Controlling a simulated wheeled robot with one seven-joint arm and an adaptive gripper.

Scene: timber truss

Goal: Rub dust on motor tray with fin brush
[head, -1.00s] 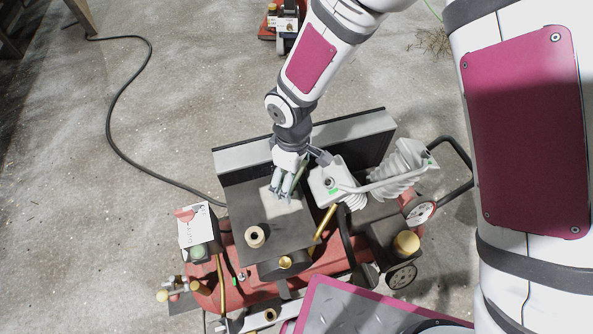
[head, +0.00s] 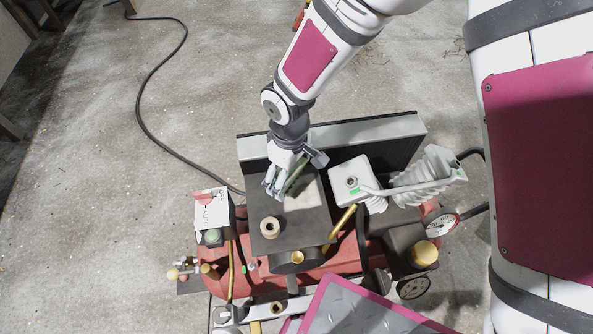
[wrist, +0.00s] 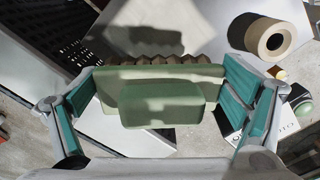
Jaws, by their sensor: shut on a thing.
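The motor tray (head: 313,222) is a flat dark plate on top of the red machine. A pale dust patch (head: 303,194) lies on its upper middle. My gripper (head: 277,187) is over the tray's upper left part, left of the pale patch. It is shut on the fin brush (wrist: 160,98), a green block with a zigzag row of brown bristles along its far edge, held between teal finger pads in the wrist view. The brush is mostly hidden by the fingers in the head view. I cannot tell whether the bristles touch the tray.
A tan spool (head: 270,228) stands on the tray's left part. A long finned panel (head: 375,133) rises behind the tray. A white motor head (head: 352,182) is close on the right. A box (head: 212,208) stands left of the tray. A black cable (head: 140,95) lies on the floor.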

